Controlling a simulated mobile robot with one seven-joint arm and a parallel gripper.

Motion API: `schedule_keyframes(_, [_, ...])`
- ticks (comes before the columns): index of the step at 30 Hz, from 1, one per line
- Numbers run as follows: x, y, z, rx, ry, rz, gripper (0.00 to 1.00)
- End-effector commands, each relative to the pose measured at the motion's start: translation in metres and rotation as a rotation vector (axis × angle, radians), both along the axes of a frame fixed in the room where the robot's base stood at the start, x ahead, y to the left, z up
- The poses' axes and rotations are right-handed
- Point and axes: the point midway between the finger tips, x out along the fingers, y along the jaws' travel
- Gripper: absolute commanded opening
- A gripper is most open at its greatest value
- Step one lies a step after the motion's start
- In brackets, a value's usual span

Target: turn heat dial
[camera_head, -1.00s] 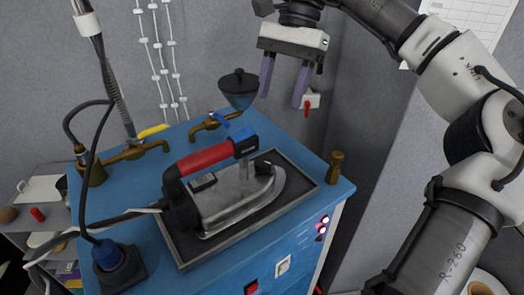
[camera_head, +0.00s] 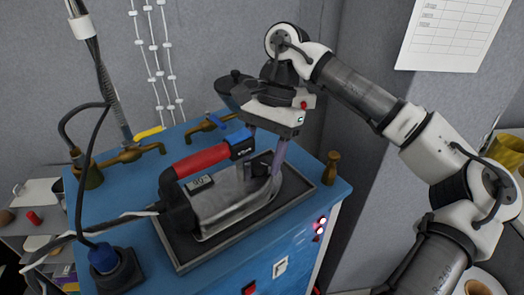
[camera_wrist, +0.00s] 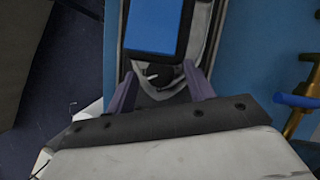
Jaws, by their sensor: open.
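The iron (camera_head: 215,205) has a grey metal body, a red handle (camera_head: 202,160) and a blue front block (camera_head: 241,143). It rests on a dark tray (camera_head: 300,197) on the blue bench top. The dark round heat dial (camera_head: 262,163) sits on the iron's body near its nose; it also shows in the wrist view (camera_wrist: 153,75), with a pale mark on it. My gripper (camera_head: 263,162) is open, pointing down over the iron's nose. In the wrist view its purple fingers (camera_wrist: 159,76) stand on either side of the dial. Whether they touch it I cannot tell.
A brass tap with a blue lever (camera_head: 208,124) and a dark funnel stand behind the iron. A small brass post (camera_head: 331,168) stands at the bench's right corner. A cable (camera_head: 110,224) runs from the iron's rear to the left. The handle's blue block is close beside the fingers.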

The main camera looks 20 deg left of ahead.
Motion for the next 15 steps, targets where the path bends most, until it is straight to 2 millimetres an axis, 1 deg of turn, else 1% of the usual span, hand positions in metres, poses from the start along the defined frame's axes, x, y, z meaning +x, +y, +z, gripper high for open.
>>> schedule_keyframes(5, [0.0001, 0.0001, -0.0004, 0.000, 0.000, 0.000, 0.53])
schedule_keyframes(6, [0.0001, 0.0001, -0.0004, 0.000, 0.000, 0.000, 0.52])
schedule_keyframes(15, [0.0001, 0.0001, -0.0003, 0.000, 0.000, 0.000, 0.12])
